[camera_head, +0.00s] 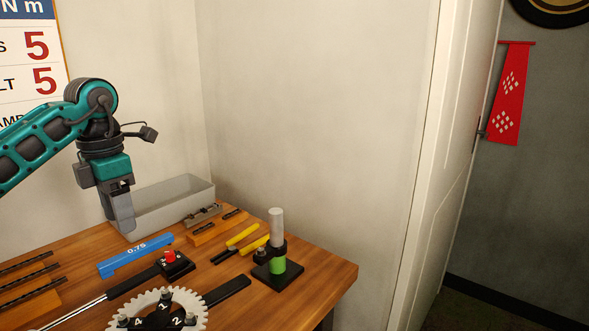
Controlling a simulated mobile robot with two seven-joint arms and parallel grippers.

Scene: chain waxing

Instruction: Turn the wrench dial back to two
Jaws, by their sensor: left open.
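The wrench (131,283) lies across the table, its silver shaft running out to the lower left. At its right end is a black block with a small red dial (170,257) on top; its setting is too small to read. My left gripper (124,229) points down, up and to the left of the dial, in front of the grey bin. It is open and apart from the wrench, with nothing seen in it. My right gripper is out of view.
A blue gauge marked 0.75 (135,255) lies between gripper and wrench. A white toothed ring (191,302) with numbers lies in front. A grey bin (180,190), yellow-handled pliers (243,235) and a black stand (277,273) with a green-and-white cylinder stand behind and right. The table's right front corner is bare.

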